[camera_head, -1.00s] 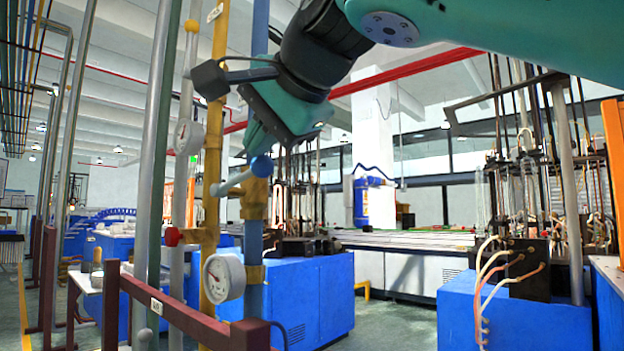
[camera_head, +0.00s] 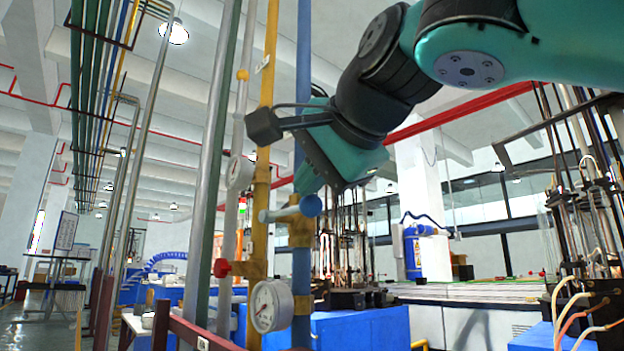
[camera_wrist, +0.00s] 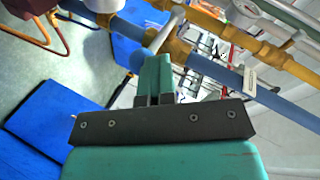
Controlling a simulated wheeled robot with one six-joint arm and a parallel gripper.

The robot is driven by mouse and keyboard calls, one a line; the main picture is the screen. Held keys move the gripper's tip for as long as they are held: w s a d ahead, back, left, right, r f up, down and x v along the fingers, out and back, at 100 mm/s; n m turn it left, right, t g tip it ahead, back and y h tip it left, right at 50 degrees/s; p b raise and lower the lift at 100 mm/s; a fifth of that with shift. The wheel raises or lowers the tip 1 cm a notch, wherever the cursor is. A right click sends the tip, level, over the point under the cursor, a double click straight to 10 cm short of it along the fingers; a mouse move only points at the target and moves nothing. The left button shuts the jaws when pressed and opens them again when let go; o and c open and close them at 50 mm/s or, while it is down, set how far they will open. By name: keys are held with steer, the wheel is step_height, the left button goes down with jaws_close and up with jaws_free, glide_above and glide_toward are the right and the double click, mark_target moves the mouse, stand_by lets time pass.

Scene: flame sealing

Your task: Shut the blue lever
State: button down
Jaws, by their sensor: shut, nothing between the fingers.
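The blue lever (camera_head: 285,212) is a pale blue bar with a darker blue round end. It stands out sideways, across the upright blue pipe (camera_head: 302,270), at a brass-coloured fitting (camera_head: 301,232). My gripper (camera_head: 305,186) is just above the lever's round end in the head view. In the wrist view the teal fingers of my gripper (camera_wrist: 155,62) are together and empty. There the lever (camera_wrist: 160,36) lies just beyond the fingertips, beside the brass fitting (camera_wrist: 177,48). I cannot tell whether the fingers touch it.
A yellow pipe (camera_head: 262,190) with a red knob and a round pressure gauge (camera_head: 271,306) stands close on the left. Grey pipes (camera_head: 213,180) stand farther left. A dark red rail (camera_head: 205,336) runs low in front. Blue cabinets (camera_head: 362,328) stand behind.

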steer(key=shift+f, duration=0.2)
steer(key=s+d+r+p, duration=0.3)
steer(key=s+r+p, duration=0.3)
steer(key=s, duration=0.3)
steer(key=shift+s+d+r, duration=0.35)
steer(key=shift+d+r, duration=0.05)
steer(key=shift+r, duration=0.05)
steer(key=shift+w+f, duration=0.1)
